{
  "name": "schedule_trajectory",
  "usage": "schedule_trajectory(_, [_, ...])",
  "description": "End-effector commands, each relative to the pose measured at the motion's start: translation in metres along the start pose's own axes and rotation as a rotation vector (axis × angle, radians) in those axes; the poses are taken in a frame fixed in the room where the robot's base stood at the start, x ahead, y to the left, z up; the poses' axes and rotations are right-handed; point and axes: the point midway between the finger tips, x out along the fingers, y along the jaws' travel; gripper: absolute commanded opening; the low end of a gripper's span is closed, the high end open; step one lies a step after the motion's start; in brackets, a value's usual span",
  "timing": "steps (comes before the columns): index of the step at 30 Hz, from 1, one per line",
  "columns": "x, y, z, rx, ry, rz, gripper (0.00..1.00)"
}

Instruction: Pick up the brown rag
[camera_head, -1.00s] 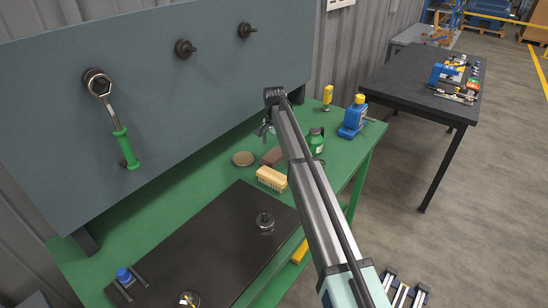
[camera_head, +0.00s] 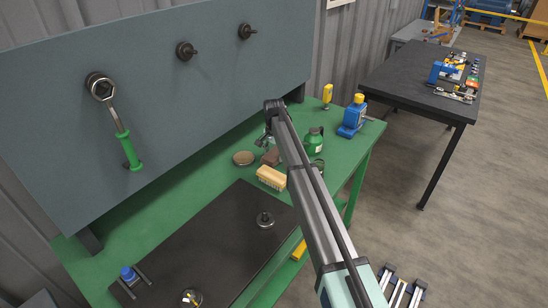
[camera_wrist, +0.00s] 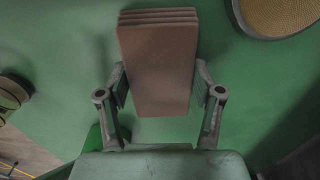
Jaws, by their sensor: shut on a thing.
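The brown rag (camera_head: 270,158) is a folded, layered block on the green workbench, partly hidden by my arm in the head view. In the wrist view the rag (camera_wrist: 158,70) stretches up between the two fingers. My gripper (camera_wrist: 160,100) is shut on it, with one finger against each long side. In the head view my gripper (camera_head: 265,141) is small and low at the rag. I cannot tell whether the rag is clear of the bench.
A round tan disc (camera_head: 243,158) and a wooden brush (camera_head: 271,177) are close to the rag. A green container (camera_head: 314,141), a blue bottle (camera_head: 352,119) and a yellow item (camera_head: 327,95) stand on the bench (camera_head: 195,165). A dark mat (camera_head: 215,235) covers its front.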

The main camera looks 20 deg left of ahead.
Motion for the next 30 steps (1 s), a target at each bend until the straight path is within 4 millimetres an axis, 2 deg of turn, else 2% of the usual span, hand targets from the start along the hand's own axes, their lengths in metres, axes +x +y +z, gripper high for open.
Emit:
schedule_trajectory(8, [-0.003,0.000,0.000,0.000,0.000,0.000,0.32])
schedule_trajectory(14, [-0.020,0.000,0.000,0.000,0.001,0.000,0.32])
schedule_trajectory(20, [-0.058,-0.001,-0.001,0.000,0.002,-0.002,0.32])
schedule_trajectory(30, [-0.147,-0.001,-0.001,0.000,0.001,-0.001,0.32])
